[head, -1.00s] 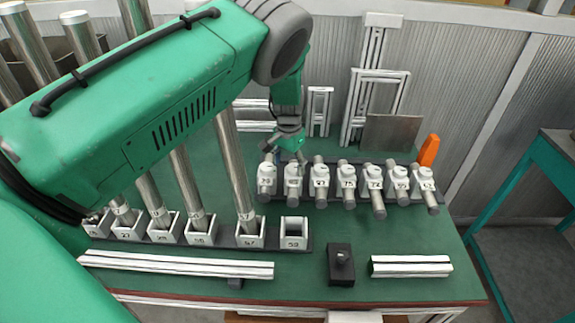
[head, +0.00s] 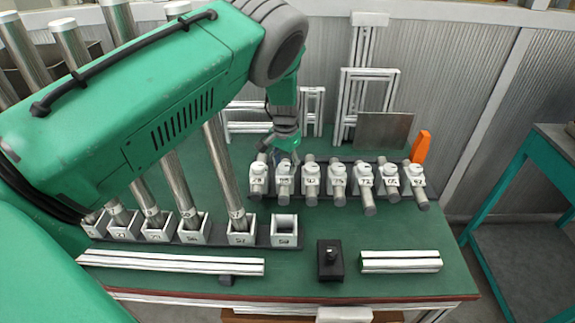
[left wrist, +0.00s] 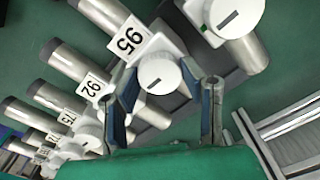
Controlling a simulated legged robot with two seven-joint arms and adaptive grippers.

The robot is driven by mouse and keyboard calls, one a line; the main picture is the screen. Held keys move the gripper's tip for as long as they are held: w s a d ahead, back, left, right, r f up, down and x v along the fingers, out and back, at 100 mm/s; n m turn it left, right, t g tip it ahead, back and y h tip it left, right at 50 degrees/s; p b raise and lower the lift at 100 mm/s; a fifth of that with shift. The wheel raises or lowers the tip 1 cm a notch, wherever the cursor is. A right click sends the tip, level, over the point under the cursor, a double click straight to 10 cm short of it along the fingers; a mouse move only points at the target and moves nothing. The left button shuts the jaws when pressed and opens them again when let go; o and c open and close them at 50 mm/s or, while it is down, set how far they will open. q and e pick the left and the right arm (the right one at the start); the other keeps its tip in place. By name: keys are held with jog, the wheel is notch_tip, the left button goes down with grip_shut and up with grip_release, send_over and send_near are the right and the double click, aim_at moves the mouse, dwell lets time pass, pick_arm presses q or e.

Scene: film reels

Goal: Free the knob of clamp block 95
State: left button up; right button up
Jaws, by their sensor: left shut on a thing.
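Clamp block 95 (left wrist: 130,37) is a white block with a number tag, gripping a metal bar. In the head view clamp block 95 (head: 284,181) is second from the left in the row. Its round white knob (left wrist: 160,72) carries a dark slot that lies at a slant. My left gripper (left wrist: 166,92) is shut on this knob, one blue-padded finger on each side. In the head view my left gripper (head: 287,158) reaches down onto the block from behind and hides its knob. My right gripper is not in view.
A neighbouring clamp block (head: 258,181) stands close on the left, and block 92 (head: 311,181) on the right. In front are numbered sockets with upright tubes; socket 58 (head: 285,241) is empty. A black box (head: 330,268), a rail (head: 400,262) and an orange piece (head: 421,147) also stand here.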

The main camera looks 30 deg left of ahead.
pick_arm(q)
jog(key=shift+s+f, duration=0.15)
jog(key=shift+a+n, duration=0.2)
jog(key=shift+n, duration=0.2)
jog(key=shift+d+n, duration=0.3)
jog(key=shift+n, duration=0.7)
jog(key=n, duration=0.3)
jog(key=shift+a+b, duration=0.15)
jog(key=shift+b, duration=0.2)
jog(key=n, duration=0.8)
jog(key=shift+n, duration=0.3)
jog(key=n, duration=0.4)
jog(key=shift+n+b, duration=0.3)
jog(key=n, duration=0.4)
jog(key=shift+n, duration=0.3)
jog(key=n, duration=0.8)
jog(key=shift+w+r+n+b, duration=0.2)
jog(key=shift+w+n+b, duration=0.1)
jog(key=shift+n, duration=1.8)
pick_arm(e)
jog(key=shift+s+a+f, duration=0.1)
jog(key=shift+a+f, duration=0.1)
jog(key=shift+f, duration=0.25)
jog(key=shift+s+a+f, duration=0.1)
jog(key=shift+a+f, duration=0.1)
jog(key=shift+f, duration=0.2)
pick_arm(q)
jog(key=shift+w+r, duration=0.1)
jog(key=shift+r, duration=0.05)
